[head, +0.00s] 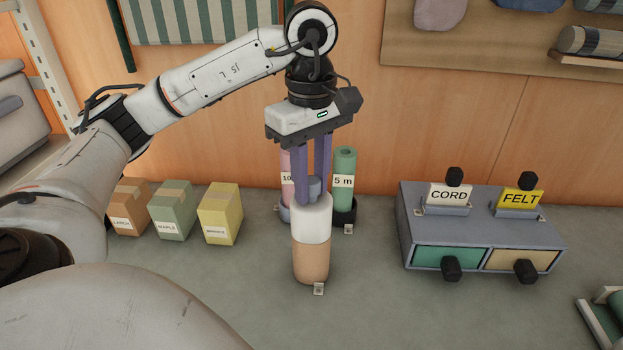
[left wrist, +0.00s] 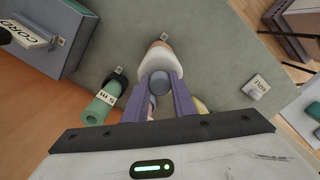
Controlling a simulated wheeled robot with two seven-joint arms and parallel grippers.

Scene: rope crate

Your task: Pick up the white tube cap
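The white tube cap (head: 311,220) sits on top of an upright peach-coloured tube (head: 311,262) in the middle of the bench. The cap carries a grey-blue knob (head: 314,188), which also shows in the left wrist view (left wrist: 159,83). My left gripper (head: 313,195) points straight down from above. Its two purple fingers lie on either side of the knob and appear shut on it, with no clear gap showing. The cap still meets the tube with no visible space between them. My right gripper is not in view.
A green roll marked 5 m (head: 344,175) and a partly hidden pink one stand close behind. Brown, green (head: 172,212) and yellow boxes stand left. A grey drawer unit (head: 480,222) labelled CORD and FELT stands right. The bench between tube and drawers is clear.

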